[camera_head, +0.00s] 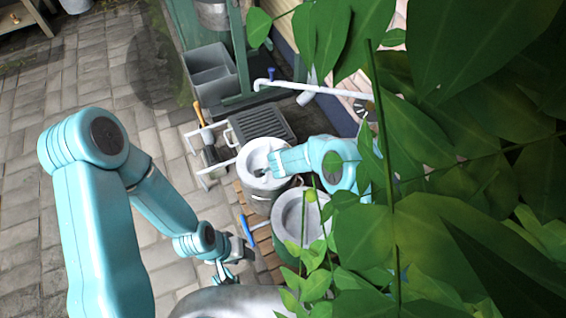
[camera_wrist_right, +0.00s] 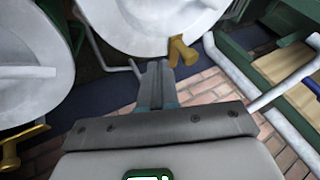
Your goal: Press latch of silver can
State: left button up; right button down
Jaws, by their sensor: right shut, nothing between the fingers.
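A silver can (camera_head: 255,200) with a pale round lid stands near the middle of the head view, and a second can with a pale lid (camera_head: 302,216) stands just below it. My right gripper (camera_head: 272,163) reaches from the right over the first lid. In the right wrist view its fingers (camera_wrist_right: 157,66) are shut and empty, pointing at the rim of a pale lid (camera_wrist_right: 150,18). A brass latch (camera_wrist_right: 183,52) sits just right of the fingertips; contact cannot be told. My left gripper (camera_head: 228,274) hangs low near the bottom; its opening is unclear.
Large green leaves (camera_head: 450,130) cover the right side and partly hide my right arm. A grey crate (camera_head: 215,75) and a slatted grey tray (camera_head: 262,124) lie behind the cans. Another pale lid (camera_wrist_right: 30,60) fills the wrist view's left.

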jog(key=a+p+v, duration=0.1)
jog(key=p+v, duration=0.2)
jog(key=v, duration=0.7)
